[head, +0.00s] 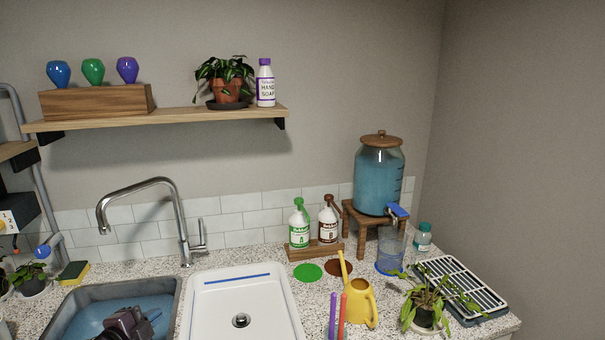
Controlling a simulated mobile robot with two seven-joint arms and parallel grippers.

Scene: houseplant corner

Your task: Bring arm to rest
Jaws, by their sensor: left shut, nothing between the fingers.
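My left gripper (148,319) shows at the bottom edge of the head view, in front of and over the left sink basin (70,305). It is dark, its fingers are shut, and nothing is held between them. The rest of that arm is cut off by the frame's lower edge. My right gripper is not in view.
A chrome faucet (180,215) rises behind the basins, with a white basin (290,320) to the right.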

